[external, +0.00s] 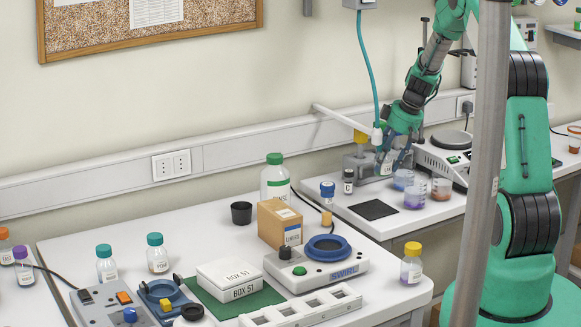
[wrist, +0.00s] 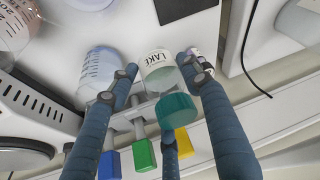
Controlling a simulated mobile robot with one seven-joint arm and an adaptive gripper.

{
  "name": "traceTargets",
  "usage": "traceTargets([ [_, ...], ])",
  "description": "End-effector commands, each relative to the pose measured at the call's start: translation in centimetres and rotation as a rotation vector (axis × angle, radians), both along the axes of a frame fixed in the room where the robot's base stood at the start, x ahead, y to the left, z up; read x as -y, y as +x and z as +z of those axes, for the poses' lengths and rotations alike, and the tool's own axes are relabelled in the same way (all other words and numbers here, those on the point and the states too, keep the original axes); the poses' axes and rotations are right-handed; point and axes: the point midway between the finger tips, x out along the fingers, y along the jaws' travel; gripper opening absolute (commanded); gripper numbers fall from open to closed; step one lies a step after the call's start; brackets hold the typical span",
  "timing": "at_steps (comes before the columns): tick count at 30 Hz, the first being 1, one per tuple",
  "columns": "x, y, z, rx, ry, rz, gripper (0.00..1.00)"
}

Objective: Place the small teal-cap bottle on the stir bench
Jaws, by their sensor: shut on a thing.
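The small teal-cap bottle, with a white label reading LAKE (wrist: 160,60), is between the blue-grey fingers of my gripper (wrist: 160,72) in the wrist view. Its teal cap (wrist: 178,112) points toward the palm. The fingers are shut on it from both sides, with a third finger behind the cap. In the external view my gripper (external: 388,155) is low over the back right bench (external: 345,207), beside a grey tap block (external: 359,163); the bottle is mostly hidden there. I cannot tell whether it touches the bench. The front bench (external: 215,227) carries a SWIRL stirrer (external: 345,268).
Beakers (external: 414,197) and a black-capped vial (external: 348,182) stand close to my gripper. A black mat (external: 373,209) lies in front. The front bench is crowded: a cardboard box (external: 279,223), a green-capped bottle (external: 275,182), a yellow-capped bottle (external: 411,266) and other teal-capped bottles (external: 158,256).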

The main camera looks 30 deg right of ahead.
Motion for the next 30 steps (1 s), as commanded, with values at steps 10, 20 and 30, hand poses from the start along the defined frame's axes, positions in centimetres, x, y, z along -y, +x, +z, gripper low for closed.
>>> traceTargets([
  [10,0.0,0.1,-2.5,0.002,-0.002,0.000,0.15],
  [20,0.0,0.0,-3.1,0.000,-0.001,0.000,0.15],
  [30,0.0,0.0,-6.2,0.001,-0.002,-0.001,0.15],
])
